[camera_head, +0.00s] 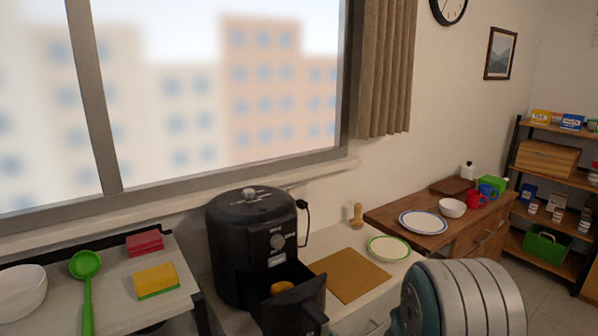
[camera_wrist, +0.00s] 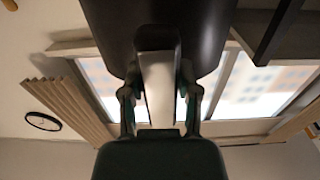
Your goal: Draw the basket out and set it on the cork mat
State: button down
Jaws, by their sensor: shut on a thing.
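The black air fryer (camera_head: 250,245) stands on the counter below the window. Its dark basket (camera_head: 293,308) sticks out of the front with its top open, and a brown-orange piece of food (camera_head: 282,287) shows inside. I cannot tell whether the basket's back end is clear of the fryer. The brown cork mat (camera_head: 348,275) lies bare on the counter, right of the basket. In the wrist view my gripper (camera_wrist: 160,98) is shut on the handle (camera_wrist: 156,75) of the basket, whose dark body (camera_wrist: 155,25) fills the top. The head view does not show my fingers.
A green-rimmed plate (camera_head: 389,248) and a wooden pestle-like item (camera_head: 357,215) are behind the mat. A left-hand table holds a green ladle (camera_head: 86,270), a yellow sponge (camera_head: 156,281) and a white bowl (camera_head: 20,292). My arm covers the lower right.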

jog(key=shift+v, duration=1.85)
jog(key=shift+r, duration=0.1)
dwell(0.4)
